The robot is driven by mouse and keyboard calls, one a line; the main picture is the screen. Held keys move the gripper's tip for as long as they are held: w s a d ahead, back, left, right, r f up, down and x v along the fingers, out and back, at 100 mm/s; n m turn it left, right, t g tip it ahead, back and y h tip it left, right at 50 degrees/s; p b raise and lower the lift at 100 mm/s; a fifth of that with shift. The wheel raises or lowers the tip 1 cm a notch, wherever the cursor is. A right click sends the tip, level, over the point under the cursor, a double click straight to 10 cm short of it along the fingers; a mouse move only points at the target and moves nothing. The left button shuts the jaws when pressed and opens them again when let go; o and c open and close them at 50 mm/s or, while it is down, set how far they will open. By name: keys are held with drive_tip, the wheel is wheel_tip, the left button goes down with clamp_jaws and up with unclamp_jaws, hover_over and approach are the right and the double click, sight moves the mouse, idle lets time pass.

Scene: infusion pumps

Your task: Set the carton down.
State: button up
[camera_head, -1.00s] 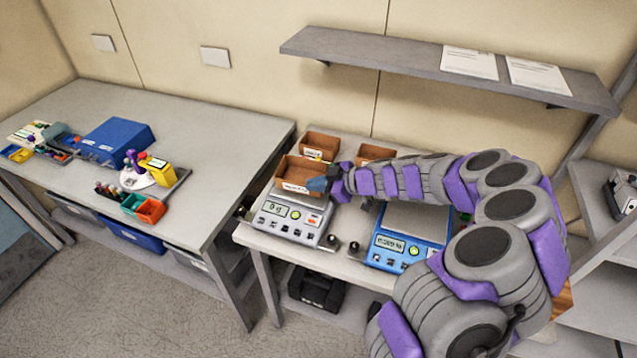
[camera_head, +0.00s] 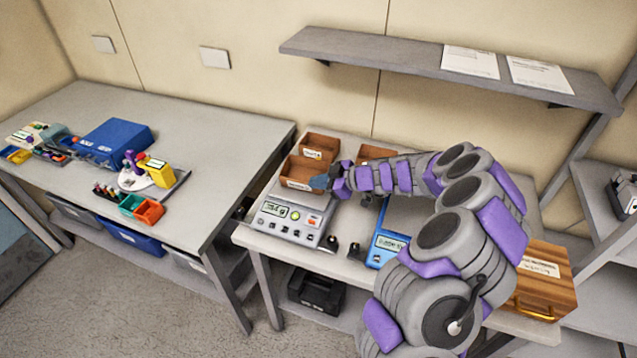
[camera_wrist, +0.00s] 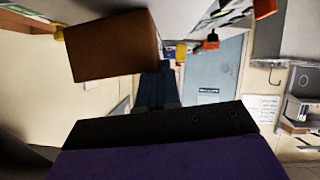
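The carton (camera_head: 297,184), a small open brown box with a white label, is at the back of the grey scale (camera_head: 289,222) and looks level. It appears to touch the scale's platform, and the scale's display shows a several-digit reading too small to read surely. My gripper (camera_head: 322,182) comes in from the right and appears shut on the carton's right front corner. In the wrist view the carton (camera_wrist: 112,46) is at the upper left, against the end of a dark finger. The second finger and the exact grip are hidden.
Another brown carton (camera_head: 318,148) stands just behind, and one more (camera_head: 375,153) is to its right. A blue scale (camera_head: 387,248) is partly hidden under my arm. A wooden box (camera_head: 546,280) sits at the bench's right. A wall shelf (camera_head: 400,62) hangs above.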

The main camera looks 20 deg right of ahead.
drive_tip(key=o, duration=0.5)
drive_tip(key=shift+d, duration=0.1)
drive_tip(key=p+v, duration=0.2)
drive_tip(key=v, duration=1)
drive_tip(key=s+a+r+m+g+h, duration=0.1)
drive_tip(key=s+a+r+g, duration=0.2)
drive_tip(key=s+a+r, duration=0.5)
drive_tip(key=s+a+r+g, duration=0.2)
drive_tip(key=s+a+g, duration=0.2)
drive_tip(key=s+a, duration=0.5)
drive_tip(key=s+d+f+m+g+h, duration=0.1)
drive_tip(key=s+m+h, duration=0.3)
drive_tip(key=s, duration=0.7)
drive_tip(key=s+d+f+m+g+h, duration=0.1)
drive_tip(key=s+d+m+h, duration=0.2)
drive_tip(key=s+m, duration=0.5)
drive_tip(key=s+h, duration=0.1)
drive_tip(key=s, duration=0.3)
drive_tip(key=shift+d+f+g+h, duration=0.2)
drive_tip(key=shift+d+g+h, duration=0.1)
